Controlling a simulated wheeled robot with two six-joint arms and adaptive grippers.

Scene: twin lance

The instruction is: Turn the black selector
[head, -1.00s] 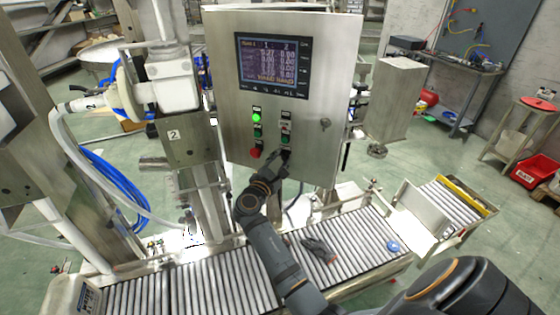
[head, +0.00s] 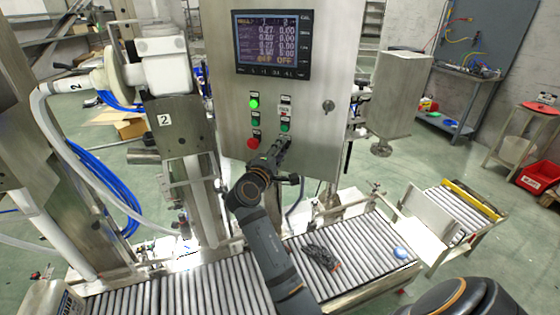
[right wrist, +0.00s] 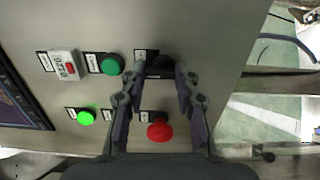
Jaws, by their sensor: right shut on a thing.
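The black selector (right wrist: 160,66) is on the steel panel, below the green buttons in the head view, and is largely covered by my gripper there. In the right wrist view it sits between the fingertips. My right gripper (right wrist: 158,74) is shut on it, with the fingers on either side; in the head view the gripper (head: 276,148) is against the panel's lower part. The angle of the selector's handle is too dark to tell. My left gripper is not in view.
A red button (right wrist: 160,131) lies close beside the fingers. A lit green button (right wrist: 86,118) and another green button (right wrist: 112,64) are near. The panel's screen (head: 272,45) is above. A roller conveyor (head: 345,255) with a dark glove (head: 320,256) runs below.

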